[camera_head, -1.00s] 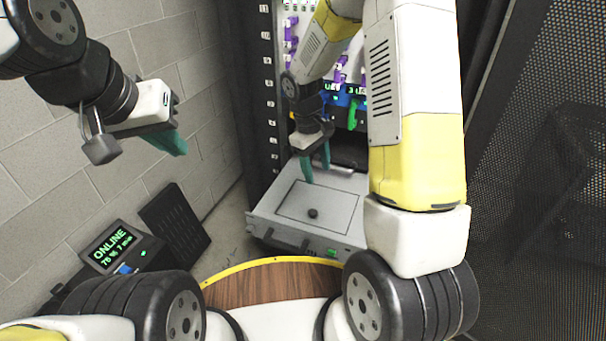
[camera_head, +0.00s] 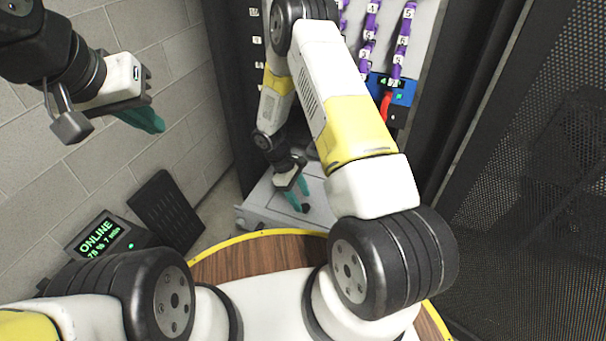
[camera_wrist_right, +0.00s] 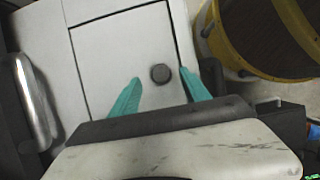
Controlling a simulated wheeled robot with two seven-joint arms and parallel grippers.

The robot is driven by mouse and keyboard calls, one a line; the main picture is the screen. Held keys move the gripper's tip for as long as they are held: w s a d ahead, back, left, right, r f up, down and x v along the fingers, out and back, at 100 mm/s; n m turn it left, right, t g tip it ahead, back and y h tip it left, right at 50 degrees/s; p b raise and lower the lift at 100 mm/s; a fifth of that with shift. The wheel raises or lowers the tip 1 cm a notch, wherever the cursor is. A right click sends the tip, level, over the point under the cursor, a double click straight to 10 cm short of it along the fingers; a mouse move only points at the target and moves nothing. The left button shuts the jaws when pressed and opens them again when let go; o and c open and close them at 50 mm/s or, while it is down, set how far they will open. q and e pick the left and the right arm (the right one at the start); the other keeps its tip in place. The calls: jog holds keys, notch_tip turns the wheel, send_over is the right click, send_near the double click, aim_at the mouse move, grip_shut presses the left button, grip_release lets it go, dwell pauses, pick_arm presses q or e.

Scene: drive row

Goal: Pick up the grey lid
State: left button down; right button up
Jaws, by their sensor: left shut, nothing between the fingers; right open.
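The grey lid (camera_wrist_right: 115,60) is a flat square panel with a thin dark outline and a round dark knob (camera_wrist_right: 160,73), set in the top of a light grey box. In the head view the lid (camera_head: 319,196) is partly hidden by my right arm and gripper. My right gripper (camera_head: 298,203) is open and points down at the knob. In the right wrist view its teal fingers stand on either side of the knob, with gaps to both. My left gripper (camera_head: 143,120) is shut and empty, off to the left, well away from the lid.
The grey box (camera_head: 262,211) sits low in a dark rack (camera_head: 238,90). Purple-tagged cables and a blue module (camera_head: 402,88) are above it. A perforated dark door (camera_head: 530,170) stands right, a block wall left. An "ONLINE" display (camera_head: 105,235) is on the lower left.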

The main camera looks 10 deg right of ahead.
aim_at(305, 206)
jog(key=x, duration=0.3)
jog(key=shift+s, duration=0.1)
grip_shut()
jog(key=shift+r, duration=0.15)
